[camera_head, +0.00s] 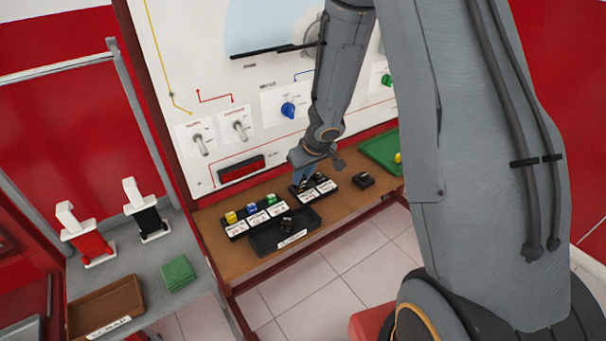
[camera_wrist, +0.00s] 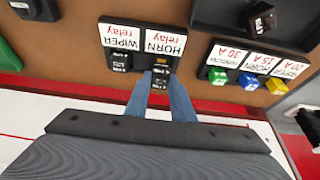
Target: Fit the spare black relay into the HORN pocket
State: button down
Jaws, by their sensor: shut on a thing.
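My gripper (camera_wrist: 160,85) is shut on a small black relay (camera_wrist: 160,78) held between its blue fingertips. The black relay block (camera_wrist: 139,37) has white labels, WIPER relay and HORN relay. The held relay is at the HORN side, in line with the HORN label; the HORN pocket is mostly hidden behind it, and I cannot tell whether the relay is seated. A black relay (camera_wrist: 120,60) sits in the WIPER pocket. In the head view my gripper (camera_head: 303,181) points down at the relay block (camera_head: 327,188), and the held relay is hard to make out.
A black tray (camera_head: 262,243) with a dark relay (camera_head: 287,225) in it stands in front of the fuse block (camera_head: 237,229) with yellow, blue and green fuses. A black object (camera_head: 363,180) and a green tray (camera_head: 375,150) lie to the right. The switch panel rises behind.

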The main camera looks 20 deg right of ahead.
jog(key=shift+f+b, duration=1)
jog(key=shift+f, duration=0.2)
dwell(0.8)
jog(key=c, duration=1)
grip_release()
jog(key=shift+r, duration=0.1)
notch_tip(320, 180, up, 8)
jog(key=p, duration=1.2)
jog(key=shift+p, duration=0.35)
dwell(0.6)
